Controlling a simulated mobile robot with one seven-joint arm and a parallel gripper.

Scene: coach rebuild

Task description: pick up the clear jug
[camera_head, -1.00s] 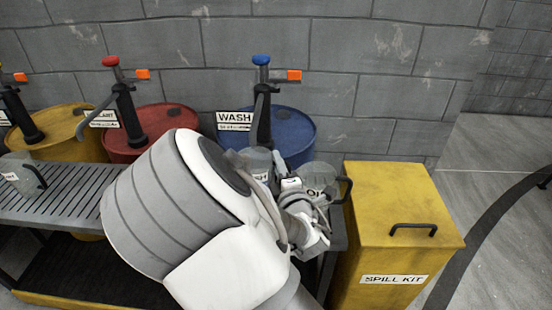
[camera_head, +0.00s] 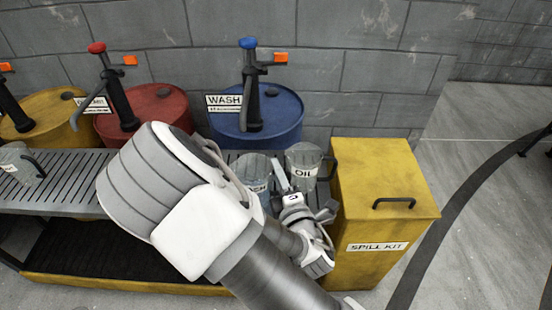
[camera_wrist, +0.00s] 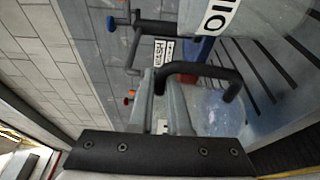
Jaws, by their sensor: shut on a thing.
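A clear, bluish jug (camera_head: 252,169), its label partly hidden and ending in "SH", is at the right end of the slatted bench, just left of my gripper (camera_head: 285,187). In the wrist view my gripper (camera_wrist: 160,100) is shut on its black handle (camera_wrist: 200,70), with the jug's bluish clear body (camera_wrist: 213,112) beside the fingers. My arm hides the jug's lower part in the head view, so I cannot tell whether it touches the bench.
A greyer clear jug labelled OIL (camera_head: 303,158) stands close behind on the right. Another clear jug (camera_head: 14,162) stands at the bench's (camera_head: 70,190) left. A yellow spill kit box (camera_head: 385,200) adjoins the right. Blue (camera_head: 283,118), red (camera_head: 165,103) and yellow (camera_head: 62,115) drums with pumps stand behind.

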